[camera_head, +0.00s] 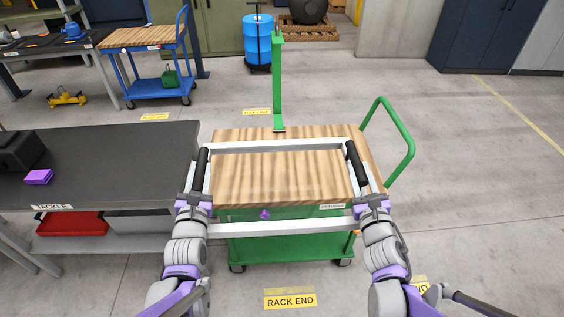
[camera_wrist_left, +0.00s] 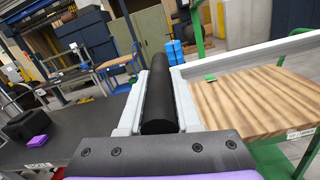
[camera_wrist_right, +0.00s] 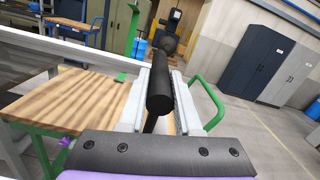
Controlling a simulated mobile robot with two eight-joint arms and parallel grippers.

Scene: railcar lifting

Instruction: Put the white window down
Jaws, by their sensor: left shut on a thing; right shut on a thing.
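The white window (camera_head: 270,146) is a rectangular frame with a black handle on each side. It is in front of and above the wooden top of a green cart (camera_head: 235,180); I cannot tell if it touches the top. My left gripper (camera_head: 199,182) is shut on the left black handle, which shows in the left wrist view (camera_wrist_left: 160,95). My right gripper (camera_head: 363,180) is shut on the right black handle, seen in the right wrist view (camera_wrist_right: 160,85). The window's near bar (camera_head: 280,226) hangs in front of the cart's near edge.
A dark table (camera_head: 110,160) with a black case and purple block stands at the left, close to my left arm. A green post (camera_head: 277,85) rises at the cart's far edge, and a green handle (camera_head: 405,140) at its right. Floor at the right is clear.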

